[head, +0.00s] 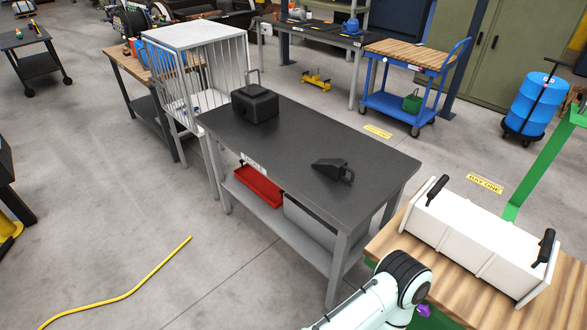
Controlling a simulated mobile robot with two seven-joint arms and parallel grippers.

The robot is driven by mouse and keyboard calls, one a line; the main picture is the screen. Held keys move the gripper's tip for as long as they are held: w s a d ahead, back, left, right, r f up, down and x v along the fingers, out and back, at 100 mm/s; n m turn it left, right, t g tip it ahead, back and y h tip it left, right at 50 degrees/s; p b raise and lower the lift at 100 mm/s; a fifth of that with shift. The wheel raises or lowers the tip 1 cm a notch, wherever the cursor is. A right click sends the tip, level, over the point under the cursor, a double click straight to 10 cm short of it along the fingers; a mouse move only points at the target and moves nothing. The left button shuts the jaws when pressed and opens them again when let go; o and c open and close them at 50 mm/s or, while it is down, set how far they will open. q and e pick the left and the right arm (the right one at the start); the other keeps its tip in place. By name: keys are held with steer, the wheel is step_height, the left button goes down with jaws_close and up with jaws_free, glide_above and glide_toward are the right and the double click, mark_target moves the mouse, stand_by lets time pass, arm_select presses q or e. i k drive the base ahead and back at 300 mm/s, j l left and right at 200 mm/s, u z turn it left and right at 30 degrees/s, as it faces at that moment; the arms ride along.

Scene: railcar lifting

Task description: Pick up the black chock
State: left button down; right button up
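The black chock (333,170) is a small wedge with a loop handle at its right end. It lies on the dark top of the grey workbench (300,151), toward the right end, with bare tabletop around it. A white arm link of mine with a black joint shows at the bottom, apart from the chock and nearer to me. Neither of my grippers can be made out in the head view.
A black box with a handle (255,104) stands on the bench's left end. A red tray (259,187) sits on the lower shelf. A white case with black handles (478,236) rests on a wooden-topped table at right. A yellow hose (130,290) lies on the floor.

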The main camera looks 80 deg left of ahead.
mark_target(335, 169)
steer(key=u, duration=2.4)
steer(key=i+j+z, duration=0.1)
steer(key=j, duration=0.2)
steer(key=i+j+z, duration=0.2)
steer(key=i+j, duration=0.15)
steer(key=j, duration=0.3)
steer(key=i+j, duration=0.15)
steer(key=j, duration=0.2)
steer(key=i+j+z, duration=0.15)
steer(key=j, duration=0.2)
